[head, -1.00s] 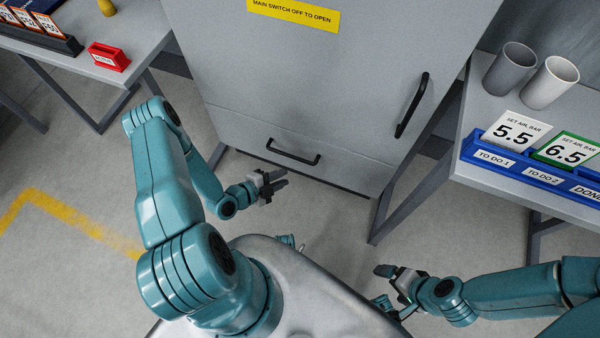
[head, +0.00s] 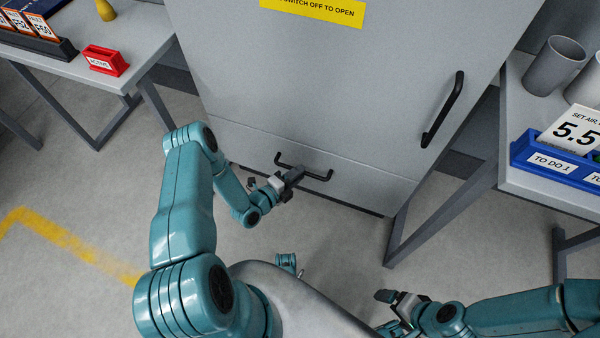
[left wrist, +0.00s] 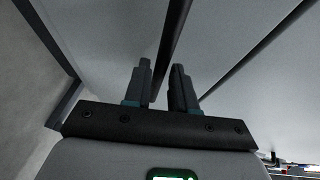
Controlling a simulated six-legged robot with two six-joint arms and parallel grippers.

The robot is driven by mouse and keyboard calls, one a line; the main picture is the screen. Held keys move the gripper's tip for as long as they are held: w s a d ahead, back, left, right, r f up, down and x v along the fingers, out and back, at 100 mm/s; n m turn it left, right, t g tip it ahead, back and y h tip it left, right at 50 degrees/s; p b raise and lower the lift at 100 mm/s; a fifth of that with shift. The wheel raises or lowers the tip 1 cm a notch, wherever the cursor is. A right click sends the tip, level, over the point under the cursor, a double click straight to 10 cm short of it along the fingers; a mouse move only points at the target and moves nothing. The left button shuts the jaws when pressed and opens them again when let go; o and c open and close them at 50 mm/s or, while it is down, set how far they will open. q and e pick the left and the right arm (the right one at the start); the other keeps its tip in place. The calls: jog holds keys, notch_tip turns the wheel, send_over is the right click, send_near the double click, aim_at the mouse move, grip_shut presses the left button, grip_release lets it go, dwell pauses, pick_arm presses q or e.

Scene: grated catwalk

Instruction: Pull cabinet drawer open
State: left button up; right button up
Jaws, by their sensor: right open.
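The grey cabinet (head: 330,80) stands ahead with its drawer (head: 370,188) at the bottom; the drawer front looks flush with the cabinet. The drawer's black bar handle (head: 318,177) is partly hidden by my left gripper (head: 291,178), which is at its middle. In the left wrist view, the two fingers (left wrist: 161,90) stand apart, and a dark bar, apparently the handle (left wrist: 172,45), runs between them. My right gripper (head: 392,298) is open and empty, low on the right, away from the cabinet.
A black vertical door handle (head: 443,108) is above the drawer at right. A side table with a blue tray (head: 548,165) and cups (head: 553,65) stands right. Another table (head: 140,45) with a red holder (head: 105,63) stands left. Floor before the drawer is clear.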

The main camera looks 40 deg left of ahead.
pick_arm(q)
jog(key=shift+x, duration=1.1)
jog(key=shift+a, duration=0.1)
jog(key=shift+c, duration=0.3)
grip_shut()
jog(key=shift+s, duration=0.1)
